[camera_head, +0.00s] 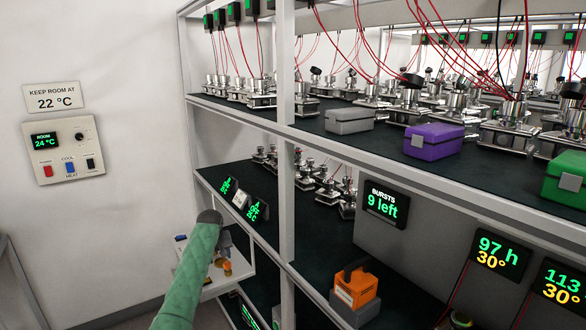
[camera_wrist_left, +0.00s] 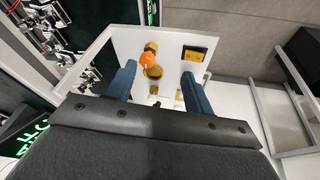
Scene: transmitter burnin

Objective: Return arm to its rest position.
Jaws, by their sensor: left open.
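My left arm (camera_head: 188,280), in a green sleeve, reaches up from the bottom of the head view. Its dark left gripper (camera_head: 226,242) is at the white tray (camera_head: 247,262) beside the shelf rack, partly hidden by the arm. In the left wrist view the two blue fingers (camera_wrist_left: 158,70) are apart with nothing held between them. Beyond them lie the tray (camera_wrist_left: 105,50), an orange-topped brass part (camera_wrist_left: 146,60) and a yellow-black piece (camera_wrist_left: 194,54). My right gripper does not show.
The shelf rack's post (camera_head: 287,150) stands just right of the arm. Grey (camera_head: 349,120), purple (camera_head: 433,140) and green (camera_head: 567,180) cases are on the upper shelf; an orange case (camera_head: 356,284) is below. A thermostat panel (camera_head: 63,150) is on the left wall.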

